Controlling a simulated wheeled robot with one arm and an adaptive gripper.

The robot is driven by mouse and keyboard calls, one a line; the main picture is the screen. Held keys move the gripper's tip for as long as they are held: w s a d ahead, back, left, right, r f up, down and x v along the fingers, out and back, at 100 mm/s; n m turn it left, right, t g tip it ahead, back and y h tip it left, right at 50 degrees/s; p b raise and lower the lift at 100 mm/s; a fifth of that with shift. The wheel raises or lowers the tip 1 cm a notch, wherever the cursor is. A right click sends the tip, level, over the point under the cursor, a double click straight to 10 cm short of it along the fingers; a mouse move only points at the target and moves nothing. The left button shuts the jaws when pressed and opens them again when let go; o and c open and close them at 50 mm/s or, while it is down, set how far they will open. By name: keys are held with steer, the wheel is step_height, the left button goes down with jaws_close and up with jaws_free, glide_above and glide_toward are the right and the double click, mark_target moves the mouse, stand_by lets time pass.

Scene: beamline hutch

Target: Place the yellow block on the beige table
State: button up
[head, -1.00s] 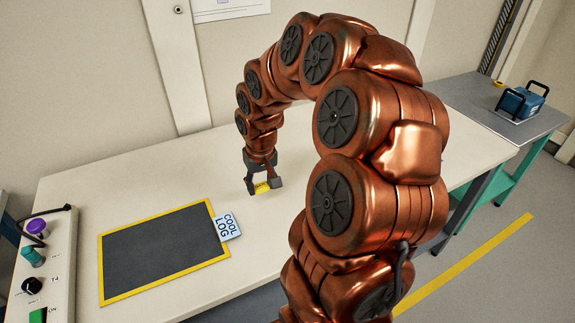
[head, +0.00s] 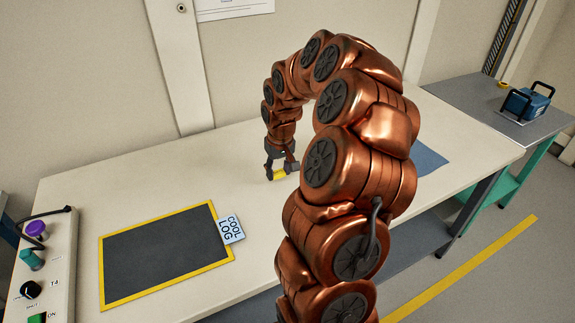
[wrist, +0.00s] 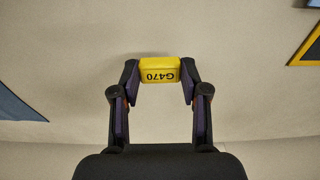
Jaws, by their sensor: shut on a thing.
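A control panel (head: 50,260) stands far left. A blue mat (head: 428,160) lies right, partly behind my arm. A grey table (head: 480,105) holds a blue case (head: 525,103).

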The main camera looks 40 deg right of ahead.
steer(key=d, duration=0.2)
steer(key=w+d+p, duration=0.1)
steer(key=w+d, duration=0.1)
steer(key=d, duration=0.1)
steer(key=shift+d+f, duration=0.3)
steer(key=shift+f+p, duration=0.85)
steer(key=shift+f, duration=0.95)
steer(key=shift+f, duration=0.2)
steer(key=o, duration=0.9)
steer(key=shift+r, duration=0.1)
